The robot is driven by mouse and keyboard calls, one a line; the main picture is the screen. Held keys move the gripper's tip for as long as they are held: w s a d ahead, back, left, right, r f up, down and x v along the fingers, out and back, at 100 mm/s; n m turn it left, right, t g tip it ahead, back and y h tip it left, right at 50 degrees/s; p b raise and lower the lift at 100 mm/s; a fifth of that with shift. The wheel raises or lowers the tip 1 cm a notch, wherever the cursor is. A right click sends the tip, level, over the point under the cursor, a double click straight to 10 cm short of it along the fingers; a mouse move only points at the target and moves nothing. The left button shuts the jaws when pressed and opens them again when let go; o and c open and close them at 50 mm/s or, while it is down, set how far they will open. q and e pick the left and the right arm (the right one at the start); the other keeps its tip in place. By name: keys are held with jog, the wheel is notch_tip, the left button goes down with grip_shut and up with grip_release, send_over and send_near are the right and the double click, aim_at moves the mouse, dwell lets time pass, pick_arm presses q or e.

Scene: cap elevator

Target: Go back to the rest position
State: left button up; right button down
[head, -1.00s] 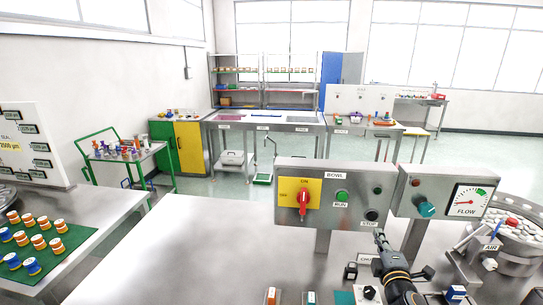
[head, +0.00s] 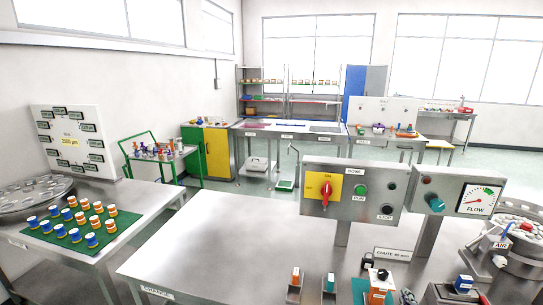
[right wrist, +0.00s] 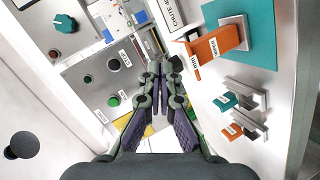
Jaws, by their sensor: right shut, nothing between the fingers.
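My right gripper (right wrist: 160,80) is shut and empty in the right wrist view, its two fingers together. In the head view only a small dark part of it (head: 408,297) shows at the bottom edge, below the bowl panel (head: 342,215). The panel carries a red switch (head: 325,193) on a yellow plate, a green RUN button (head: 361,190) and a black STOP button (head: 386,209). The right gripper is clear of these buttons in the head view. My left gripper is in neither view now.
The flow box (head: 437,202) with gauge stands right of the panel, and the bowl feeder (head: 512,262) is at far right. An orange block (head: 380,288) is at front. A green mat (head: 85,232) with several caps lies left. The middle bench top (head: 215,245) is bare.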

jog(key=s+a+f+m+g+y, duration=0.2)
jog(key=s+a+f+m+g, duration=0.3)
jog(key=s, duration=0.6)
jog(key=s+a+f+m+g+y, duration=0.35)
jog(key=s+a+f, duration=0.3)
jog(key=s, duration=0.45)
notch_tip(320, 180, down, 27)
jog(key=s+d+g+b, duration=0.2)
jog(key=d+b, duration=0.1)
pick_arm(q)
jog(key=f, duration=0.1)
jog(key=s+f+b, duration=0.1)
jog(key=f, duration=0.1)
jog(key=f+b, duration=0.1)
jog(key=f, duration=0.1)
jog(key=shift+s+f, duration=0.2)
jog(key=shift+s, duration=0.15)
pick_arm(e)
jog(key=s+f+g, duration=0.1)
jog(key=s+f, duration=1.7)
jog(key=f, duration=0.1)
jog(key=shift+s+d+f+h, duration=0.2)
jog(key=shift+d+h, duration=0.15)
jog(key=shift+d, duration=0.05)
